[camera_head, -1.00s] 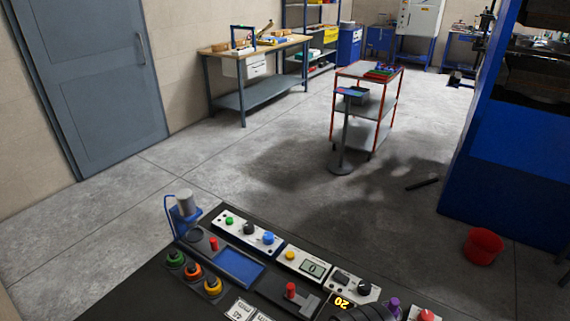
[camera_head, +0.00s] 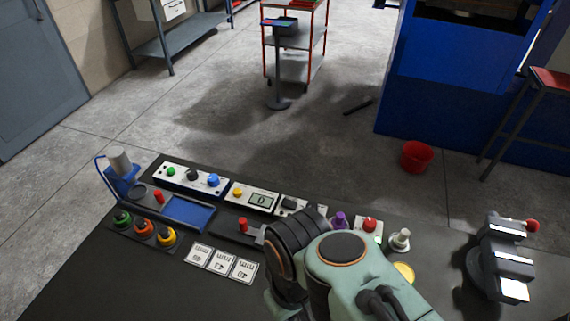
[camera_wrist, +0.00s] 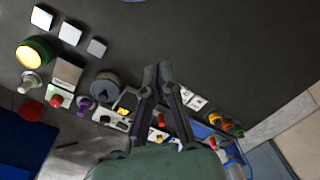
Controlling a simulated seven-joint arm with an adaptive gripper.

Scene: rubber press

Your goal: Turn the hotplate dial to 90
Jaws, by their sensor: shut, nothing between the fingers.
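In the wrist view a round dark grey dial (camera_wrist: 105,87) with a small pointer mark sits on the bench panel. A small yellow-lit display (camera_wrist: 123,111) is beside it; its number is too small to read. My gripper (camera_wrist: 158,70) is shut and empty, with its fingertips to the right of the dial and apart from it in the picture. Height above the bench cannot be told. In the head view my arm covers the dial and display, and the fingertips are hidden.
A purple knob (camera_head: 340,220), a red button (camera_head: 370,224) and a white-topped post (camera_head: 400,240) stand behind my arm. White cards (camera_head: 221,261) lie left of it. A black stand with silver blocks (camera_head: 502,262) is at right.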

